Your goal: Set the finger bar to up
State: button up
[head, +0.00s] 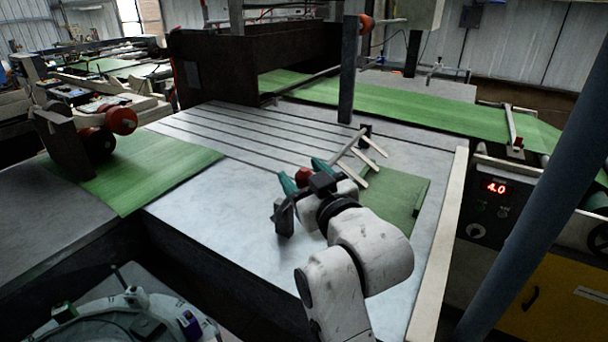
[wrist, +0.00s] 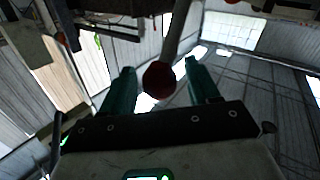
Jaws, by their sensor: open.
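The finger bar (head: 374,146) is at the middle right of the metal table in the head view, with pale fingers slanting over the surface. A pale rod seems to run from it down to a red knob (head: 302,176). My gripper (head: 304,173) has its teal fingers apart, one on each side of the knob. In the wrist view the red knob (wrist: 159,78) sits on the end of its rod between the open fingers (wrist: 162,82). I cannot tell whether either finger touches it.
A green sheet (head: 395,195) lies beside the bar, partly behind my arm. A dark post (head: 348,75) stands behind it. A pale rail (head: 440,235) edges the table at right, beside a panel reading 4.0 (head: 496,188). Bare table (head: 215,200) lies left of my gripper.

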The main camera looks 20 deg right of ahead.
jog(key=shift+c, duration=0.3)
grip_shut()
dwell(0.4)
